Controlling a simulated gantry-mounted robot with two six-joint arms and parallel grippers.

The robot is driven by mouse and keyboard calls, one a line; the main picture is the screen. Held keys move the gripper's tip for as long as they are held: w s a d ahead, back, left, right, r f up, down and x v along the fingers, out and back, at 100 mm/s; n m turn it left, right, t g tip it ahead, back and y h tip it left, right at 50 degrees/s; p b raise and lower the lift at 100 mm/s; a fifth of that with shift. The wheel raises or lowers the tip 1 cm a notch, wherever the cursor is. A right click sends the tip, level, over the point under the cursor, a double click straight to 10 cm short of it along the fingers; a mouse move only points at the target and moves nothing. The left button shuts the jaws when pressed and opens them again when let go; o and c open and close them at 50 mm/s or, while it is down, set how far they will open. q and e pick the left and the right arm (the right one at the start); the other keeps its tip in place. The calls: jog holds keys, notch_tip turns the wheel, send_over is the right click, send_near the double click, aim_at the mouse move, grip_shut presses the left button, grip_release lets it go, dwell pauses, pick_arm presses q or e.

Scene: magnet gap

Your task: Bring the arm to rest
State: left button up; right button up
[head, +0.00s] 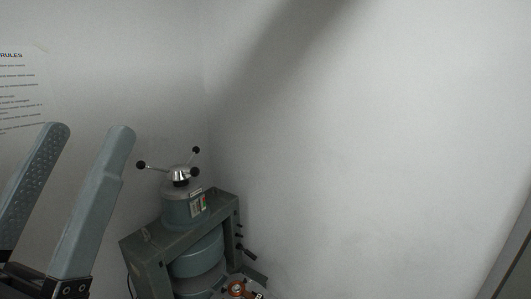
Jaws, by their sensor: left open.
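My left gripper (88,140) stands at the lower left of the head view, its two grey-blue fingers pointing up and spread apart. It is open, and nothing shows between the fingers. It is in front and to the left of a grey-green magnet (183,236) with a square frame, a round pole and a chrome three-armed handle with black knobs on top. No contact between gripper and magnet shows. My right gripper is not in view.
A sheet of printed rules (22,85) hangs on the wall at the left. A small orange-brown part (237,288) sits at the magnet's foot, cut by the lower edge. A bare white wall (370,150) fills the middle and right.

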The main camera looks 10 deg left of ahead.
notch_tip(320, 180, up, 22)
jog(key=p, duration=1.7)
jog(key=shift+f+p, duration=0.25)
jog(key=shift+p, duration=0.15)
